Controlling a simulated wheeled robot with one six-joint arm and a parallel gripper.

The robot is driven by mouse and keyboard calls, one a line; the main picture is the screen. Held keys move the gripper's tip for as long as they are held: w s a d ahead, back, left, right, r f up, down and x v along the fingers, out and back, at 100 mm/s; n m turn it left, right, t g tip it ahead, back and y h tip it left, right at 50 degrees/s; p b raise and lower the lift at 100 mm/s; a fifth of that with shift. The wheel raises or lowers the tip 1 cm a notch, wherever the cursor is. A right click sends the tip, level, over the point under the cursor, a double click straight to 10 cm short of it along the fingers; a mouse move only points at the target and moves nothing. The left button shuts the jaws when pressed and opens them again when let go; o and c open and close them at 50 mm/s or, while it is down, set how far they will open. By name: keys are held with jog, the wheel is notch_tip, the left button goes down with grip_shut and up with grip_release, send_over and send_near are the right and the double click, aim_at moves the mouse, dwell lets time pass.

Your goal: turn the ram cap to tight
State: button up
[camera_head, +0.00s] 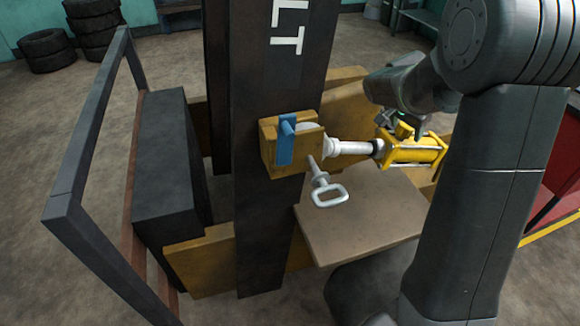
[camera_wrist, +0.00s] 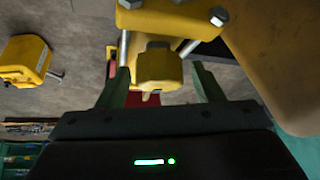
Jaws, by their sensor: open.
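The ram (camera_head: 412,151) is a yellow cylinder with silver tie rods, lying roughly level, its pale rod running left to a yellow block on the mast. A yellow cap (camera_wrist: 158,66), which I take to be the ram cap, sticks out below the ram's yellow end block in the wrist view. My gripper (camera_wrist: 160,72) is open, with one finger on each side of the cap and a visible gap on both sides. In the head view my gripper (camera_head: 398,124) is just above the ram, partly hidden by my arm. Any tightness mark is not readable.
A dark mast (camera_head: 262,210) stands left of the ram. A blue lever (camera_head: 286,143) and a pin with a ring handle (camera_head: 328,194) sit by its yellow block. A brown plate (camera_head: 365,222) lies below. A yellow box (camera_wrist: 25,60) shows at left in the wrist view.

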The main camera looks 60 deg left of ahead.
jog(key=n+y+p, duration=0.1)
jog(key=n+p, duration=0.1)
jog(key=p, duration=0.1)
jog(key=shift+d+r+y, duration=0.1)
jog(key=shift+r+y, duration=0.2)
jog(key=shift+y, duration=0.1)
jog(key=shift+f+n+y+p, duration=0.2)
jog(key=shift+n+y+p, duration=0.45)
jog(key=shift+n, duration=0.25)
jog(key=shift+n+g+y, duration=0.25)
jog(key=shift+n+g, duration=0.15)
jog(key=shift+n, duration=0.1)
jog(key=shift+f, duration=0.1)
jog(key=shift+n, duration=0.3)
jog(key=shift+f+n+y+b, duration=0.1)
jog(key=shift+n+y+b, duration=0.4)
jog(key=shift+y+b, duration=0.1)
